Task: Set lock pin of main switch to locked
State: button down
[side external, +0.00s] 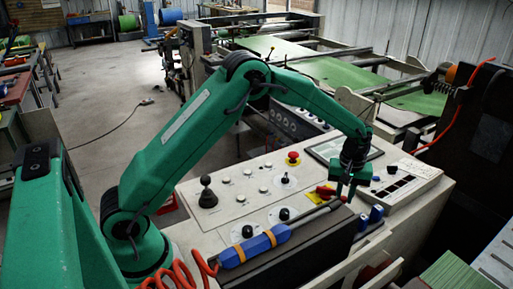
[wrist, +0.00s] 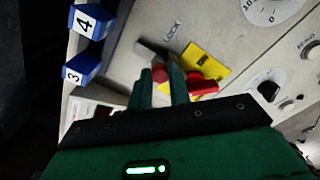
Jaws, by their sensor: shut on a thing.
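My gripper (wrist: 160,80) is shut on a small red knob (wrist: 159,73), which shows between the two green fingertips and appears to be the lock pin's end. The main switch has a yellow plate (wrist: 212,58) and a red handle (wrist: 203,86), right of the fingers. A grey metal piece (wrist: 149,52) lies just beyond the fingertips, beside the word LOCK on the panel. The fingers hide part of the pin and switch. In the side view my gripper (side external: 346,190) points down at the panel's right part, beside the red switch handle (side external: 325,190).
Blue blocks numbered 4 (wrist: 88,22) and 3 (wrist: 80,66) stand at the panel edge. A dial (wrist: 268,8) and a black knob (wrist: 267,90) are to the right. A blue screwdriver-like tool (side external: 255,243) lies along the front; a black joystick (side external: 207,192) stands left.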

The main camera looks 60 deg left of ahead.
jog(key=shift+a, duration=0.75)
jog(key=c, duration=1.3)
grip_release()
jog(key=shift+r, duration=0.1)
jog(key=shift+d+r, duration=0.1)
notch_tip(320, 180, up, 8)
jog(key=shift+f, duration=0.25)
